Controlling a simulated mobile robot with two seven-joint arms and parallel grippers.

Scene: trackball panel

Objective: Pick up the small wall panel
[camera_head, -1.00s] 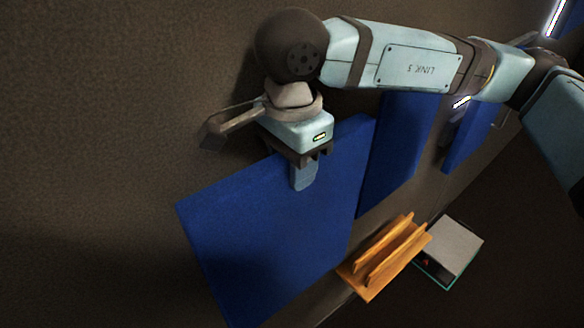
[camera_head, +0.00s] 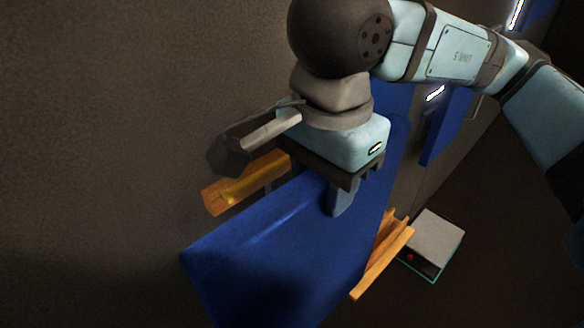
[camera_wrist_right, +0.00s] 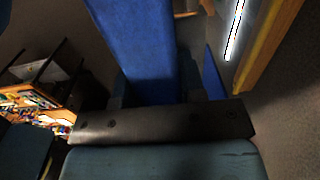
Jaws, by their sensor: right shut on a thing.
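The small wall panel (camera_head: 270,245) is a flat blue board, tilted, in the lower middle of the head view. My right gripper (camera_head: 343,200) is shut on the panel's upper edge, with one finger visible on its near face. The other finger is hidden behind the panel. In the right wrist view the blue panel (camera_wrist_right: 140,45) runs up from between the fingers. The panel stands off from the wall, and a wooden bracket shows behind it. My left gripper is not in view.
A wooden wall bracket (camera_head: 225,195) shows left of my right gripper. A slotted wooden rack (camera_head: 380,265) is right of the panel, beside a grey scale-like box (camera_head: 437,240). More blue panels (camera_head: 447,128) hang on the wall behind. The wall at left is bare.

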